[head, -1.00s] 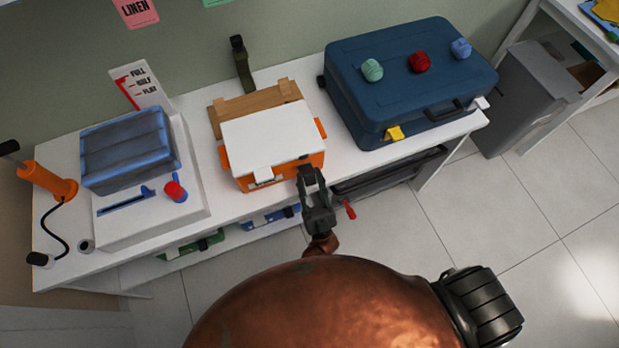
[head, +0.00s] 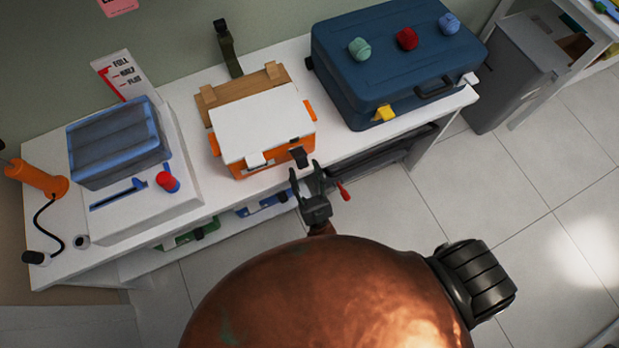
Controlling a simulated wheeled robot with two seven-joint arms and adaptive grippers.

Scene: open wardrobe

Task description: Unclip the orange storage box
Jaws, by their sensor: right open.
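The orange storage box (head: 272,165) with a white lid (head: 262,125) stands on the white bench, left of the blue suitcase. The lid lies flat on it. On its front face are a white clip (head: 256,160) at the left and a dark clip (head: 299,157) at the right. Orange clips show on the left side (head: 214,143) and right side (head: 310,110). I cannot tell whether the dark clip is fastened. My right gripper (head: 306,174) is open and empty, just in front of and below the dark clip, apart from it. My left gripper is out of view.
A blue suitcase (head: 345,65) with a yellow latch (head: 384,113) stands to the right. A white machine with a blue-grey top (head: 118,142) stands to the left. A wooden board (head: 245,93) is behind the box. A red handle (head: 343,191) sticks out beside my gripper.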

